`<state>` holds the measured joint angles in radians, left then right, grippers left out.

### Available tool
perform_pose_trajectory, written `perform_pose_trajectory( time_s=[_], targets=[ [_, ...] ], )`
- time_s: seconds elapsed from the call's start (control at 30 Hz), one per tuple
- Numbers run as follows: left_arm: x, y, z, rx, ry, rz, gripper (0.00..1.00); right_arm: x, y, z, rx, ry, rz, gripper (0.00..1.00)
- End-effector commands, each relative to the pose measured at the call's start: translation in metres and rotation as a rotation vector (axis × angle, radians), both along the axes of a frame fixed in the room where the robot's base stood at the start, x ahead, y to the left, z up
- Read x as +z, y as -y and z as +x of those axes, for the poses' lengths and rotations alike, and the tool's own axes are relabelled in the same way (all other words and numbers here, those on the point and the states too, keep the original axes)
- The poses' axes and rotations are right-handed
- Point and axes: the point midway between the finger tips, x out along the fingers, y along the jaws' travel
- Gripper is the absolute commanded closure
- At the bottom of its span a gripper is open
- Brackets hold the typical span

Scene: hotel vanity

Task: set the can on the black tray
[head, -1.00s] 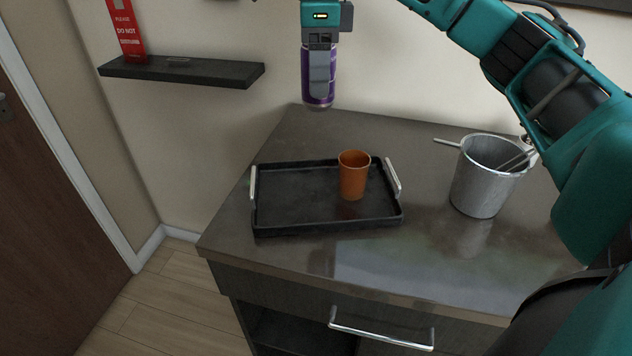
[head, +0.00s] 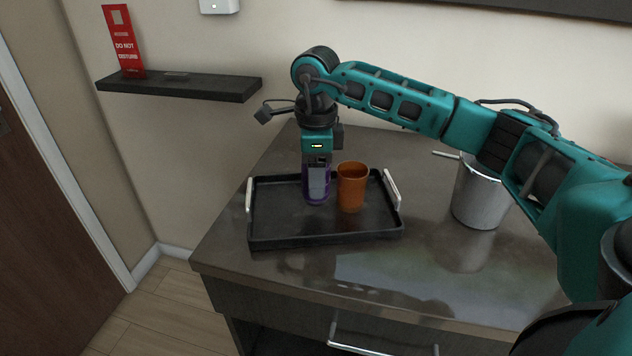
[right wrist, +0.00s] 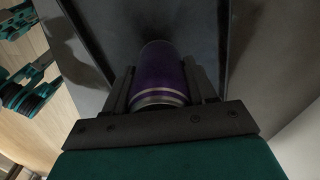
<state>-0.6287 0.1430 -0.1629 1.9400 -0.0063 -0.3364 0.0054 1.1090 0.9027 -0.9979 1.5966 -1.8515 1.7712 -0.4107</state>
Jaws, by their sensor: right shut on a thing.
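The black tray (head: 275,236) lies on the vanity top, with a silver handle at each end. The purple can (head: 325,186) is upright over the tray's back middle, left of the orange cup. My right gripper (head: 317,184) points down and is shut on the can. In the right wrist view the can (right wrist: 160,75) sits between the two fingers. I cannot tell whether the can's base touches the tray.
An orange cup (head: 352,188) stands on the tray, close to the can's right. A silver ice bucket (head: 477,198) stands to the right, partly behind my right arm. A dark wall shelf (head: 180,87) with a red door sign (head: 124,42) is at the upper left. The tray's left part is clear.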

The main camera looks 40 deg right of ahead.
Motion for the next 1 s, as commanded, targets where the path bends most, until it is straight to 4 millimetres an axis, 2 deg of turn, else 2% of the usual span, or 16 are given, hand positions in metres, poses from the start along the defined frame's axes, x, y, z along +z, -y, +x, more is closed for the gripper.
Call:
perform_pose_trajectory(
  time_s=[0.1,0.5,0.53,0.77,1.0],
  targets=[
    [0.0,0.0,0.001,0.0,0.002,0.0,1.0,-0.017,0.0,0.0,0.001,-0.002,0.001,0.83],
    [-0.001,0.0,0.004,0.0,0.011,-0.001,1.0,-0.024,0.0,0.0,0.001,0.002,0.001,0.83],
    [0.0,0.0,0.004,0.0,0.01,-0.001,1.0,-0.023,0.0,0.0,0.001,0.001,0.001,0.41],
    [0.001,0.0,0.004,0.0,0.01,-0.001,1.0,-0.023,0.0,0.0,0.0,0.001,0.001,0.19],
    [0.001,0.0,0.004,0.0,0.009,-0.001,1.0,-0.022,0.0,0.0,0.0,0.001,0.001,0.19]
  ],
)
